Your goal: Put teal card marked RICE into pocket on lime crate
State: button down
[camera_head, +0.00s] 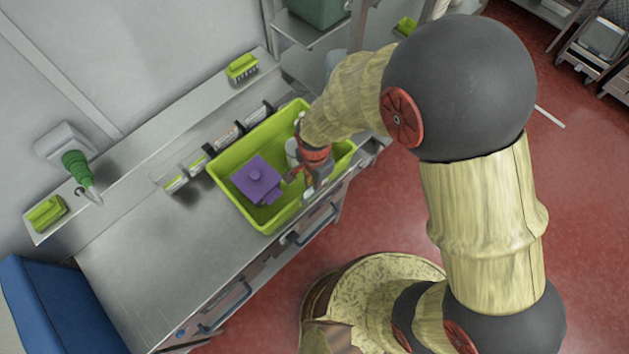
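The lime crate (232,156) stands on the steel counter, with a purple lidded container (257,181) and a pale round item inside it. My gripper (303,186) points down at the crate's right front side, beside the purple container. The fingers are small and partly hidden by my wrist, so I cannot tell whether they are open or shut or hold anything. I cannot make out a teal card marked RICE. The pocket on the crate is not visible; the crate's front outer face is mostly out of sight.
A rack of small cards (196,163) stands behind the crate. The counter's left part (150,265) is clear. A blue bin (55,310) stands at left.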

jog(key=shift+f+b, duration=0.4)
jog(key=shift+f, duration=0.3)
jog(key=shift+f, duration=0.2)
jog(key=c, duration=2.3)
grip_release()
jog(key=o, duration=0.3)
jog(key=shift+o, duration=0.5)
jog(key=o, duration=0.4)
jog(key=shift+c, duration=0.2)
jog(key=shift+o, duration=0.3)
jog(key=shift+r, duration=0.15)
